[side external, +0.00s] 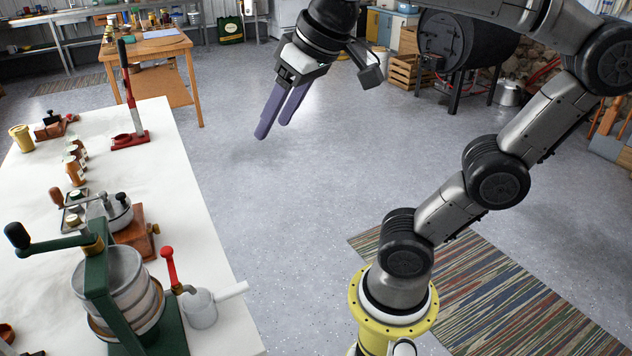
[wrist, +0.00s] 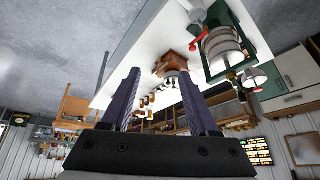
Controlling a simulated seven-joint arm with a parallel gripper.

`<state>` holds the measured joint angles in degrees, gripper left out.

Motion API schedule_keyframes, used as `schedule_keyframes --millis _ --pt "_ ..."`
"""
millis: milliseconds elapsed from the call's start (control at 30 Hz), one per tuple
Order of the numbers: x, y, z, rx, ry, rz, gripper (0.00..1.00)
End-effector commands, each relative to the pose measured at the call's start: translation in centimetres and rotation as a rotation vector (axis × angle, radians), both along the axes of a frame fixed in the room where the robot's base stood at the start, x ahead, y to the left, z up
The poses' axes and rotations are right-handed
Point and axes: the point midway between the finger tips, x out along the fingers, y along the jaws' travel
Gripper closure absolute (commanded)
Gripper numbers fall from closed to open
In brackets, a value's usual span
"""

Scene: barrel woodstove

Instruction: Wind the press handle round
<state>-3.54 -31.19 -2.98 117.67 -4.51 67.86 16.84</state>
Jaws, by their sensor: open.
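A green-framed press (side external: 115,290) with a metal drum stands on the near end of the white table. Its press handle (side external: 55,243) is a dark green crank on top, reaching left to an upright black knob. In the wrist view, the press (wrist: 225,45) appears inverted at upper right; the handle is hard to make out there. My gripper (side external: 274,126) is open and empty, with two purple fingers pointing down-left over the floor, right of the table and well apart from the press. Its fingers (wrist: 160,80) also show in the wrist view, with nothing between them.
A wooden hand grinder (side external: 120,222) stands just behind the press. A red-handled lever (side external: 170,266) and a pale cup (side external: 201,308) are at its right. A tall red-based lever tool (side external: 130,110) and several jars stand farther back. The floor between table and arm is clear.

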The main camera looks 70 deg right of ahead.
Motion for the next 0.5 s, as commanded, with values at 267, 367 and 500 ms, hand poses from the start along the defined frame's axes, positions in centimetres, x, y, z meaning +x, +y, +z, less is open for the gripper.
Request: schedule_keyframes --millis 267,367,500 --pt "-2.8 -0.4 -4.3 -0.009 0.008 0.029 0.39" --pt "-3.7 -0.4 -5.9 -0.012 0.011 0.043 0.39" --pt "-4.6 -0.3 -8.3 -0.020 0.023 0.074 0.39"
